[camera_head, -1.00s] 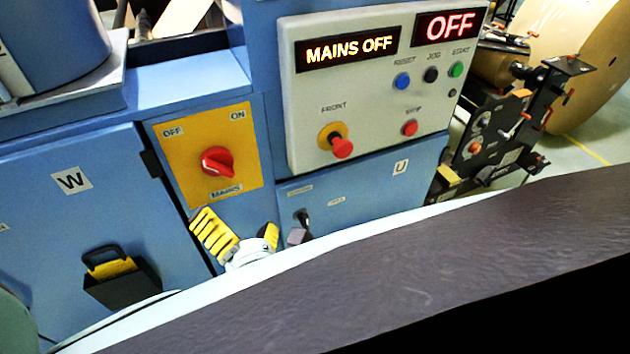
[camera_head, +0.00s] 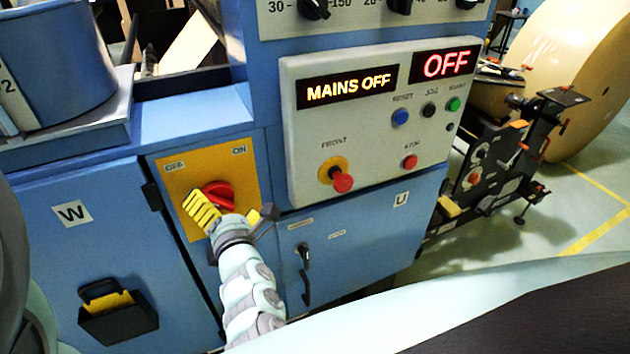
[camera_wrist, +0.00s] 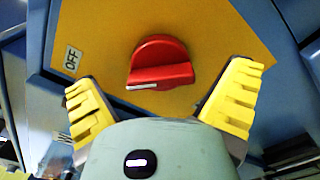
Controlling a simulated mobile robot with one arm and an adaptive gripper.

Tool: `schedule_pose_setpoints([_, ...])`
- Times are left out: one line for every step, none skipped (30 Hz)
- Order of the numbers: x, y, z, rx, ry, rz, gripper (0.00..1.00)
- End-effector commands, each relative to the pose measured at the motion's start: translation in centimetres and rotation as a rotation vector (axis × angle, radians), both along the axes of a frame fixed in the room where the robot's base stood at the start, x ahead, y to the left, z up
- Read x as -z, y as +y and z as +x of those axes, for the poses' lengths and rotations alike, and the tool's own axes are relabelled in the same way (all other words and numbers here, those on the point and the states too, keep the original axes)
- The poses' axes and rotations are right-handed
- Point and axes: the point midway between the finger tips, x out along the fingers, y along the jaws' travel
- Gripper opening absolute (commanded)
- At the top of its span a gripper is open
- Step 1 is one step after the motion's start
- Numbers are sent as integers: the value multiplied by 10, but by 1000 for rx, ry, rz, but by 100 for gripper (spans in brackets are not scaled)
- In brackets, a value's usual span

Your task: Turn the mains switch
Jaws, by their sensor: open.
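The mains switch is a red rotary knob (camera_head: 217,194) on a yellow plate (camera_head: 178,172) marked OFF at its left and ON at its right. The knob (camera_wrist: 158,62) also shows in the wrist view, its white mark at the end towards the OFF label (camera_wrist: 72,60). My gripper (camera_head: 236,206) has yellow ribbed fingers and is just in front of the knob, partly hiding it in the head view. In the wrist view my gripper (camera_wrist: 162,100) is open, one finger on either side of the knob, with nothing between the fingertips. Contact with the knob cannot be told.
The grey control panel (camera_head: 375,130) right of the switch carries buttons, a red front stop knob (camera_head: 342,182) and a lit MAINS OFF display (camera_head: 347,87). A black handle (camera_head: 304,256) sticks out below. A black holder (camera_head: 118,316) hangs on the left door.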

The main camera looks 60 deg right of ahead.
Motion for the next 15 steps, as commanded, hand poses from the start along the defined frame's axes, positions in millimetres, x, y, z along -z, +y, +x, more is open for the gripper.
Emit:
schedule_pose_setpoints([-3,-3,7,-4,-4,-3,100])
schedule_pose_setpoints([-4,-5,10,-4,-5,-3,100])
schedule_pose_setpoints([-3,-7,13,-2,-4,-3,100])
schedule_pose_setpoints([-2,-9,14,-2,-3,-2,100])
schedule_pose_setpoints([-2,-10,16,-2,-2,-1,100])
schedule_pose_setpoints([-1,-11,18,-2,-1,0,100])
schedule_pose_setpoints([-1,-11,19,-1,0,0,100])
schedule_pose_setpoints([-1,-12,20,-1,0,0,100])
schedule_pose_setpoints([-1,-12,21,-2,-1,0,100])
schedule_pose_setpoints([-1,-13,22,-2,-1,0,100])
schedule_pose_setpoints([-1,-13,22,-2,-1,0,100])
schedule_pose_setpoints([0,-13,22,-2,-1,0,100])
schedule_pose_setpoints([0,-13,22,-3,-1,-1,100])
schedule_pose_setpoints([0,-13,22,-2,-1,0,100])
schedule_pose_setpoints([0,-13,22,-2,-1,0,100])
